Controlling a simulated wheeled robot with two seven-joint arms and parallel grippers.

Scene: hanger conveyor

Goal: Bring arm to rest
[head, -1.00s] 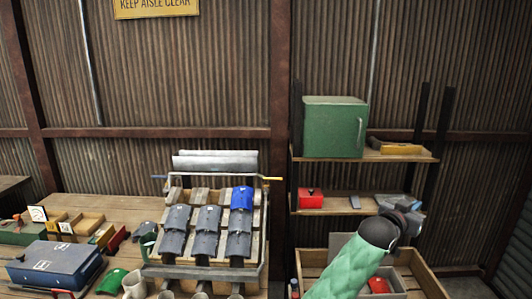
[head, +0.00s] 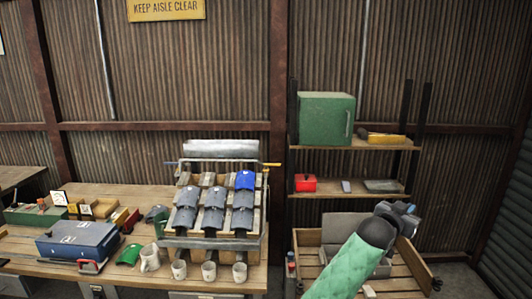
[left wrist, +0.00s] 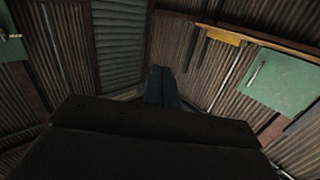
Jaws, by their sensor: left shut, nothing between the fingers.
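My left arm, in a green quilted sleeve, rises from the bottom of the head view and leans up to the right. Its left gripper (head: 408,210) is at the arm's end, in front of the shelf rack and over the wooden crate. In the left wrist view the two dark fingers (left wrist: 161,72) lie together, shut with nothing between them. My right gripper is not in view.
The wooden crate (head: 415,277) lies below the arm, partly hidden by it. The shelf rack (head: 345,193) holds a green cabinet (head: 326,118) and a red box (head: 305,183). Left stands a workbench (head: 100,190) with a tile rack, mugs and a blue case (head: 77,240).

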